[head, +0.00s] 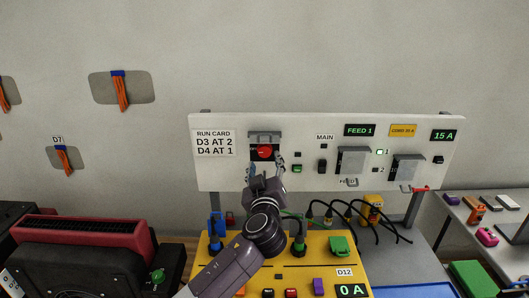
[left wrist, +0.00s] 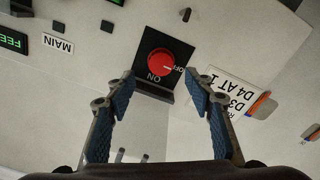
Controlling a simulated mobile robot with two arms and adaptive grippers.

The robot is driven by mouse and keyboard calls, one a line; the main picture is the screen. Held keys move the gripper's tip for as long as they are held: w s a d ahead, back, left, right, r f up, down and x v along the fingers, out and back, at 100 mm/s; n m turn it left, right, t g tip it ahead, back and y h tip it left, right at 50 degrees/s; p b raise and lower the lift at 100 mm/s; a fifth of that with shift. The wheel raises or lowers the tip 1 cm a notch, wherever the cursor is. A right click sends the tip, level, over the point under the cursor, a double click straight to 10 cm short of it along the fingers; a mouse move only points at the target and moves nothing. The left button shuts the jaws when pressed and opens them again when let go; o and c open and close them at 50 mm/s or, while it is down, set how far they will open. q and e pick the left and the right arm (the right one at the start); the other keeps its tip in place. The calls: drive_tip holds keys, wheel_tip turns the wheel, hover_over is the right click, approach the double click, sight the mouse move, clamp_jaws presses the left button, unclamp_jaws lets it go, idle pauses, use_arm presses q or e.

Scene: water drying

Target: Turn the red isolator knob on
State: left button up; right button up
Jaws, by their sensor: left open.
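The red isolator knob (head: 264,152) sits on a black plate on the white panel (head: 225,174). In the left wrist view, the knob (left wrist: 159,63) appears upside down, with OFF printed at its right and ON below it. A white mark on the knob points toward OFF. My left gripper (head: 266,168) is open and empty just below and in front of the knob. In the left wrist view, its fingertips (left wrist: 160,82) are spread on either side of the line to the knob, and I see no contact. My right gripper is not in view.
A hinged grey cover (head: 265,135) stands above the knob. A green button (head: 297,169) and a black MAIN switch (head: 322,166) are to its right. Below is a yellow box (head: 330,270) with black cables. A red-and-black machine (head: 80,235) stands at the left.

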sight(265, 152)
use_arm(q)
drive_tip(key=w+p, duration=0.1)
drive_tip(key=w, duration=0.3)
drive_tip(key=shift+w+f, duration=0.1)
drive_tip(key=shift+w, duration=0.8)
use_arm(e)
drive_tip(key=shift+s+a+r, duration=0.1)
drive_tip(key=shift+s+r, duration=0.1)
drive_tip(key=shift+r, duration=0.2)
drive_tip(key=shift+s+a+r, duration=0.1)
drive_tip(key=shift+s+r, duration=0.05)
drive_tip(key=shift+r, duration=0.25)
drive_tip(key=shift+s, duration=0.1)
